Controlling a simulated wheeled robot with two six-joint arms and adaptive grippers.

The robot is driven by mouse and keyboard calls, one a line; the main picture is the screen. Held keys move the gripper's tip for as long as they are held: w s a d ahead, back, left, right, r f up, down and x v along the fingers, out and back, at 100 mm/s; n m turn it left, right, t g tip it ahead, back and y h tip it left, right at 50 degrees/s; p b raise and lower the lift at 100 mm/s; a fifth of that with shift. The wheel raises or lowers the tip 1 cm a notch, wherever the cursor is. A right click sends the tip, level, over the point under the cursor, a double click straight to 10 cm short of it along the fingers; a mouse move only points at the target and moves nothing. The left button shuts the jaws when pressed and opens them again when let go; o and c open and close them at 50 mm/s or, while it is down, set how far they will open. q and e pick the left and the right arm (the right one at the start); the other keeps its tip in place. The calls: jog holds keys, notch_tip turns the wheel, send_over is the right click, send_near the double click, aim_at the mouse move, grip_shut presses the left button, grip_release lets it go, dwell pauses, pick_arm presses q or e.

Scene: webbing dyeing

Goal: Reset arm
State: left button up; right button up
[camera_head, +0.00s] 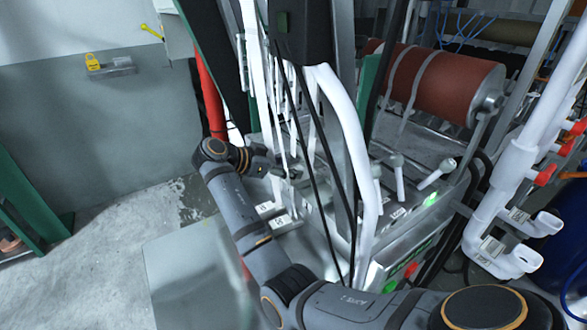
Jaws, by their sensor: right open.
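My right arm comes in from the lower right and bends up and back. Its dark gripper (285,170) is at the left side of the machine, close to the white hanging strips. It is open. Thin black cables and the strips partly hide its fingers, so I cannot tell whether it touches anything. My left arm and gripper are not in view.
The machine has a metal panel with white levers (398,180) and lit buttons (410,269). A red-brown roller (445,82) lies behind it. White pipes (515,165) with red valves stand at the right. Concrete floor (120,235) is clear at the left.

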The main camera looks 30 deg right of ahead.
jog(key=v, duration=0.5)
